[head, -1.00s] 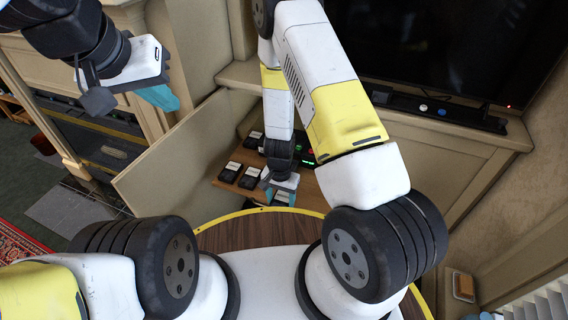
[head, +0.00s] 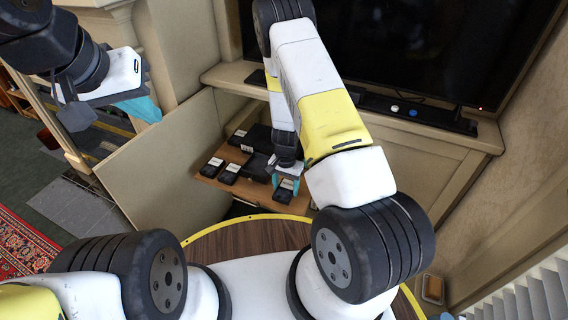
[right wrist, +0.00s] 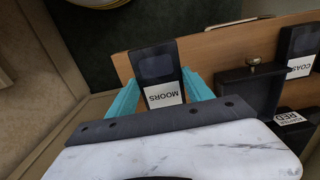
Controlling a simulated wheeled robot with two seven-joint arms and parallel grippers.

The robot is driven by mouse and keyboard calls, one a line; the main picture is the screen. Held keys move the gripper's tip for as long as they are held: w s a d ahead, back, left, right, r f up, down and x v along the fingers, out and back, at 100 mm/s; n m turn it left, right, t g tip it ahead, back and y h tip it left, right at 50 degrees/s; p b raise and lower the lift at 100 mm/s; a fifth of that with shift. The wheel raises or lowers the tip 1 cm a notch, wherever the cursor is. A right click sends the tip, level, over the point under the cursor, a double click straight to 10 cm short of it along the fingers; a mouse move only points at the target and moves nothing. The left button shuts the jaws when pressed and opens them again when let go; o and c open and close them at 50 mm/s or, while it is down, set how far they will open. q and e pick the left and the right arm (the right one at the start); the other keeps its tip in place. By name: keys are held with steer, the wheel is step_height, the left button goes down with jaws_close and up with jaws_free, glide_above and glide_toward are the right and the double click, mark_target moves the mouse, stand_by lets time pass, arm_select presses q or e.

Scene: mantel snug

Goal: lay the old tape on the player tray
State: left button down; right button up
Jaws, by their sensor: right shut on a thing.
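A black tape with a white label reading MOORS (right wrist: 160,88) sits between the teal fingers of my right gripper (right wrist: 158,95) in the right wrist view. The gripper is shut on it. In the head view my right gripper (head: 287,183) and this tape (head: 285,194) are over the front edge of the wooden shelf. A flat black tray-like part (head: 258,167), which looks like the player tray, lies just left of the gripper; it also shows in the right wrist view (right wrist: 250,88). My left gripper (head: 146,107) is raised at the upper left; its finger gap is hidden.
More labelled tapes lie on the wooden shelf (head: 205,182), including one (head: 229,174) near its left front. Tapes reading COAST (right wrist: 302,52) and RED (right wrist: 288,118) show in the wrist view. A cabinet door (head: 160,165) stands open at left. A television (head: 370,50) stands above.

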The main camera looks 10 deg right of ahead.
mark_target(292, 183)
steer(key=w+d, duration=0.2)
steer(key=shift+w+d+f, duration=0.1)
steer(key=shift+d+f, duration=0.1)
steer(key=shift+d, duration=0.15)
steer(key=f, duration=0.3)
steer(key=shift+w+d+f, duration=0.2)
steer(key=shift+d+f, duration=0.05)
steer(key=shift+f, duration=0.05)
steer(key=o, duration=1.5)
steer(key=shift+f, duration=0.1)
steer(key=shift+c, duration=0.2)
